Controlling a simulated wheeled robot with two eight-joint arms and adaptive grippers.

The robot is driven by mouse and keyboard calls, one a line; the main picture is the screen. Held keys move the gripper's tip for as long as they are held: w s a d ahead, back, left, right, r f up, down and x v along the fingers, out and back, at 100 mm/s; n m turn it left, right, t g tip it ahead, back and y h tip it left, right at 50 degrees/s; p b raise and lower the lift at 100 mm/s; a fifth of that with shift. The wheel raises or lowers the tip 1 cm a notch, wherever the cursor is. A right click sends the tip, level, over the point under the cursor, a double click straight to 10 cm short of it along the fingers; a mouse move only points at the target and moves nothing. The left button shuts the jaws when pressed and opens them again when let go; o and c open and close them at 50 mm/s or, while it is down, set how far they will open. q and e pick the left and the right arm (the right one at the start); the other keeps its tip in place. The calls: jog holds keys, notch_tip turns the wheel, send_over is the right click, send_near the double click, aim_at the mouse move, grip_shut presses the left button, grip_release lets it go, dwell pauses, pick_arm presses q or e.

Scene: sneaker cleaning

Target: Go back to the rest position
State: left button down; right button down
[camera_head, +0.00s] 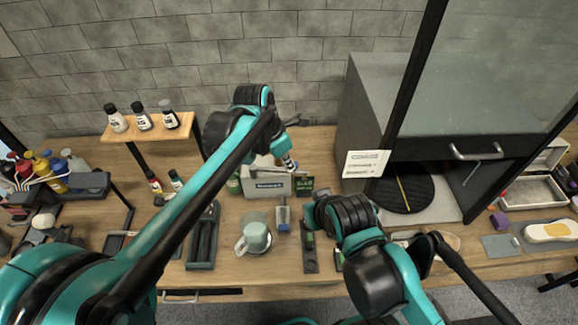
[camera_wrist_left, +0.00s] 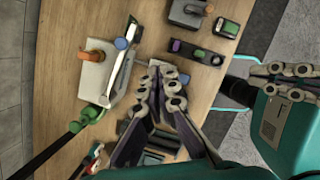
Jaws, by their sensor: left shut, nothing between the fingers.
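My left arm (camera_head: 185,220) reaches from the lower left up over the bench, with its dark wrist in front of the grey brick wall. My left gripper (camera_head: 297,121) is small and partly hidden beyond the wrist, above the back of the bench. In the left wrist view its fingers (camera_wrist_left: 165,92) are shut and empty, above the bench top. My right arm (camera_head: 390,285) is folded low over the front of the bench. Its gripper is not clear in the head view; jointed dark parts at the right of the left wrist view (camera_wrist_left: 285,75) may belong to it.
A wooden bench (camera_head: 330,150) carries a grey box (camera_head: 268,186), a mug (camera_head: 254,236) and a dark tray (camera_head: 203,238). A raised shelf (camera_head: 150,133) holds several small bottles. A grey cabinet (camera_head: 368,125) with a glass door stands right. Free air lies above the bench.

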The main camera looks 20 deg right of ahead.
pick_arm(q)
jog(key=shift+w+a+r, duration=0.1)
jog(key=shift+r, duration=0.15)
jog(key=shift+a, duration=0.15)
jog(key=s+a+f+m+t+b, duration=0.1)
jog(key=s+a+f+m+b, duration=0.2)
jog(key=a, duration=0.5)
jog(key=s+a+f+m+t+y+b, duration=0.1)
jog(key=s+a+f+m+t+b, duration=0.15)
jog(key=a+m, duration=0.45)
jog(key=s+a+f+m+t+b, duration=0.1)
jog(key=a+m+b, duration=0.2)
jog(key=a, duration=0.7)
jog(key=s+a+f+m+t+y+b, duration=0.1)
jog(key=s+a+f+m+y+b, duration=0.1)
jog(key=s+a+f+m, duration=0.5)
jog(key=shift+a+f+m+t+b, duration=0.4)
jog(key=shift+a+f+b, duration=0.2)
jog(key=shift+a+b, duration=0.35)
